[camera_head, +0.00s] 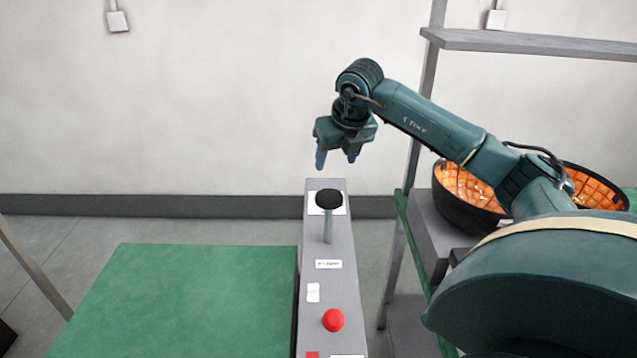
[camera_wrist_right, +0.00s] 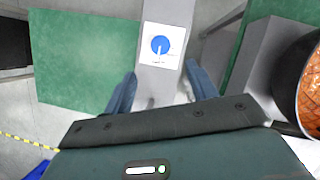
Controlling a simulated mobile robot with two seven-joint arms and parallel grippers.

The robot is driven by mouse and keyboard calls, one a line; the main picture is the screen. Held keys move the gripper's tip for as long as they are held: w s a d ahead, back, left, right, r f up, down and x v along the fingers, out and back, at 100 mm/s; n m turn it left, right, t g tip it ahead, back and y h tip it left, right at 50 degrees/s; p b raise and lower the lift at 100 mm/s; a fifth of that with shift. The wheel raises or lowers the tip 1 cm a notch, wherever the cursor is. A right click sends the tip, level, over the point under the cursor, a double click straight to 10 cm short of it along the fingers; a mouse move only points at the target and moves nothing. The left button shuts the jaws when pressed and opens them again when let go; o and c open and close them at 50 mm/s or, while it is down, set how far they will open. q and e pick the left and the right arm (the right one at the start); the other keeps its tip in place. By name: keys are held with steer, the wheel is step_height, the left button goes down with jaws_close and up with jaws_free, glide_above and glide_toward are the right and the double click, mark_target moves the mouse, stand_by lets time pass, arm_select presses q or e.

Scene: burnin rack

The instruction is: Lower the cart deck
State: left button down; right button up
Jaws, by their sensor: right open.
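A grey console (camera_head: 312,268) runs along the right side of a flat green surface (camera_head: 190,300), which looks like the cart deck; it also shows in the wrist view (camera_wrist_right: 85,60). A lever with a black knob (camera_head: 328,199) stands upright on the console. A white label behind it is partly hidden by the knob. In the wrist view, a white label with a blue disc (camera_wrist_right: 160,46) lies on the console between my fingers. My right gripper (camera_head: 336,160) is open and empty, pointing down, above and beyond the knob, apart from it. My left gripper is not in view.
A red button (camera_head: 333,320) and small white labels sit on the console's near part. At right, a shelf frame (camera_head: 540,43) and a black bowl with an orange mesh-like inside (camera_head: 465,195) stand near my right arm. The green surface is clear.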

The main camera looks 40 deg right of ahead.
steer(key=p+x, duration=0.2)
steer(key=x, duration=1)
steer(key=shift+f, duration=0.1)
steer(key=shift+s, duration=0.1)
steer(key=shift+c, duration=0.3)
steer(key=c, duration=0.9)
